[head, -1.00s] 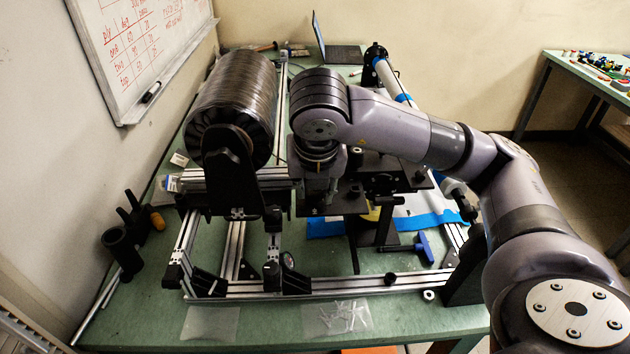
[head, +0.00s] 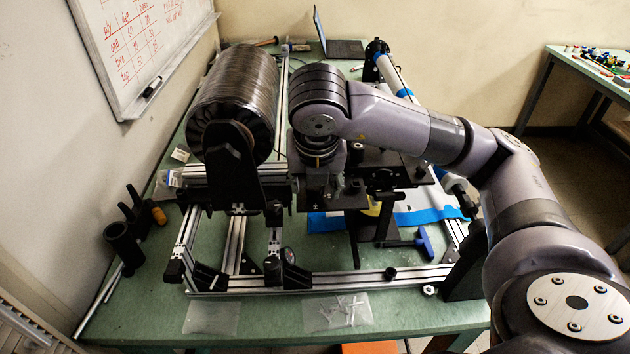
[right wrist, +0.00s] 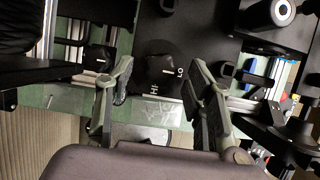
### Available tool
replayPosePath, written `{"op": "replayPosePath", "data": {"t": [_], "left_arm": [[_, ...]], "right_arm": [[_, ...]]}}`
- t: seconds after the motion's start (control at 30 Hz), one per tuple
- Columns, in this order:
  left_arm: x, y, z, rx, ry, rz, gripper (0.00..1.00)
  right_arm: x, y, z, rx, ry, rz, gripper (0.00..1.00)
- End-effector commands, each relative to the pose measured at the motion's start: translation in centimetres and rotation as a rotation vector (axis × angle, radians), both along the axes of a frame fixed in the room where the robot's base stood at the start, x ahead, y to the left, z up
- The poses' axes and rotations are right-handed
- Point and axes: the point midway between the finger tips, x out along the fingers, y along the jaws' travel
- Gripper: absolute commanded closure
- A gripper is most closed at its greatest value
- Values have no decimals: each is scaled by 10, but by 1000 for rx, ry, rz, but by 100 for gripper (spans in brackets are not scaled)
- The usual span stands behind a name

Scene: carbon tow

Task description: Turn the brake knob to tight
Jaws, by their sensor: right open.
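In the right wrist view a dark knob (right wrist: 155,72) with a white pointer line sits between my fingers, with white letters beside it that I cannot fully read. A second dark knob (right wrist: 98,60) with a short white mark sits to its left, beyond the left finger. I cannot tell for sure which is the brake knob. My right gripper (right wrist: 158,95) is open and empty, one finger on each side of the lettered knob, with no clear contact. In the head view my right gripper (head: 318,198) points down beside the spool stand, and the arm hides the knobs. My left gripper is out of view.
A large dark spool (head: 238,95) stands just left of my right wrist. Aluminium rails (head: 330,284) frame the rig on the green table (head: 275,333). A blue T-handle (head: 424,243) and plastic bags (head: 337,311) lie near the front.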

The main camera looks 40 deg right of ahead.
Motion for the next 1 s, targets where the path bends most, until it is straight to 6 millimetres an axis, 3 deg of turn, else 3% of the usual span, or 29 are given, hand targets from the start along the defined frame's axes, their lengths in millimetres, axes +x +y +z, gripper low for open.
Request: {"op": "replayPosePath", "data": {"t": [0.33,1.0], "left_arm": [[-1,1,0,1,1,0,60],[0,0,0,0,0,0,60]], "right_arm": [[-2,2,10,0,-4,1,52],[-29,18,86,-1,-5,1,52]]}}
